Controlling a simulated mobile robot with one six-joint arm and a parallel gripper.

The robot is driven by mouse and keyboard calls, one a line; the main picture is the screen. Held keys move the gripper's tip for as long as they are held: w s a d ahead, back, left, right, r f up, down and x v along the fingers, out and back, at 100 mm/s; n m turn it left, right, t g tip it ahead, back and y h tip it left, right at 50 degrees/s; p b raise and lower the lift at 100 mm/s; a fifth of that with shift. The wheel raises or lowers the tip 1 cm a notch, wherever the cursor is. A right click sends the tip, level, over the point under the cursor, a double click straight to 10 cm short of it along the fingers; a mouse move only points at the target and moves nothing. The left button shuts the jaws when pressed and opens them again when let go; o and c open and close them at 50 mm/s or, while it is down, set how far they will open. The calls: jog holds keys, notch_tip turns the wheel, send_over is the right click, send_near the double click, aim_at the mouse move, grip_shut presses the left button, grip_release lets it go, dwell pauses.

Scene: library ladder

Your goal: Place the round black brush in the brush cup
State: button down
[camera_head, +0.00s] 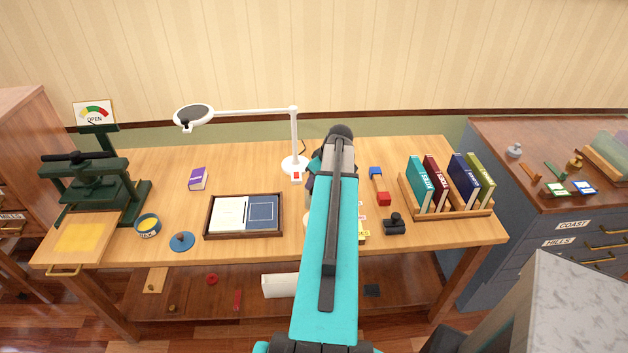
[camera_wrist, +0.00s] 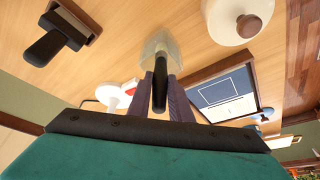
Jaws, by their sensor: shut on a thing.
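In the wrist view my gripper (camera_wrist: 160,88) is shut on the round black brush (camera_wrist: 160,80). Its black handle lies between the dark fingers, and a pale, flared end shows beyond them. In the head view my arm hides the brush and most of the gripper. The gripper is above the wooden table, near the white lamp base (camera_wrist: 116,96) and the dark-framed tray (camera_wrist: 185,84). I cannot pick out the brush cup for sure. A white round pot (camera_wrist: 222,22) with a brown knob shows at the top of the wrist view.
The tray (camera_head: 207,218) is left of my arm. A desk lamp (camera_head: 295,130) stands behind. A black stamp-like object (camera_head: 394,226) and a book rack (camera_head: 448,212) are at right.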

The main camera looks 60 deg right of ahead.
jog(key=shift+f, duration=0.2)
jog(key=c, duration=1.6)
grip_release()
jog(key=shift+r, duration=0.3)
jog(key=shift+b+v, duration=1.55)
jog(key=shift+v, duration=4.35)
jog(key=shift+s+a, duration=0.1)
